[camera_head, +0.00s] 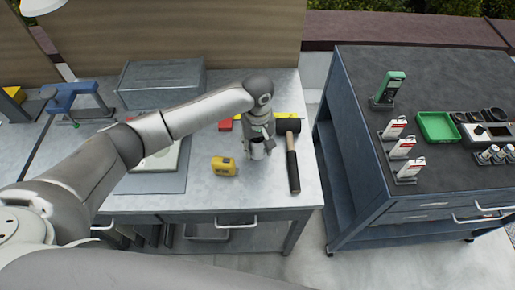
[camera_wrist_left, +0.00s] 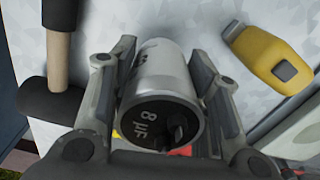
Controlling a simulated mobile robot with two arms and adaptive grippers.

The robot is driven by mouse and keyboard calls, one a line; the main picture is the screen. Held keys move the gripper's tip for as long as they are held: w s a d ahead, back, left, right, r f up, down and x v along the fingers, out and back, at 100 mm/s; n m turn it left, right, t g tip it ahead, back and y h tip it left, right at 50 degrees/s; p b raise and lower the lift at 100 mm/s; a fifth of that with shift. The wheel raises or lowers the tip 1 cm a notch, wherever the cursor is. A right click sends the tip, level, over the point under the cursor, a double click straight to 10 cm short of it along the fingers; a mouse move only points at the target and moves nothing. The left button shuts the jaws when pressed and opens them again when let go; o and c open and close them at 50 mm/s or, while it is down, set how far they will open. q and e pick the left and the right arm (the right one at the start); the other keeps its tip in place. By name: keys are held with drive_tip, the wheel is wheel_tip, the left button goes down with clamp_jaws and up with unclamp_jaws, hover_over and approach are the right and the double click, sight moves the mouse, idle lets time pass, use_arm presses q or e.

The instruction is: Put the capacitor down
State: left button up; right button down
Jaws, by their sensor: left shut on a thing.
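My left gripper (camera_head: 261,150) reaches over the metal workbench (camera_head: 250,195) and points down at it. In the left wrist view my left gripper (camera_wrist_left: 160,100) is shut on a silver cylindrical capacitor (camera_wrist_left: 165,75), with one finger on each side. Its dark end, marked "8 µF" with terminals, faces the wrist camera. In the head view the gripper mostly hides the capacitor. I cannot tell whether its far end touches the bench top. My right gripper is not in view.
A red item (camera_head: 225,125) lies behind. A grey toolbox (camera_head: 160,82) and blue vise (camera_head: 75,97) stand farther left. A dark cabinet (camera_head: 350,130) holding testers and a green tray (camera_head: 438,127) stands right.

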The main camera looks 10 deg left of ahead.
use_arm(q)
drive_tip(key=shift+f, duration=1)
drive_tip(key=shift+s+f, duration=0.1)
drive_tip(key=o, duration=1.2)
drive_tip(key=shift+o, duration=0.2)
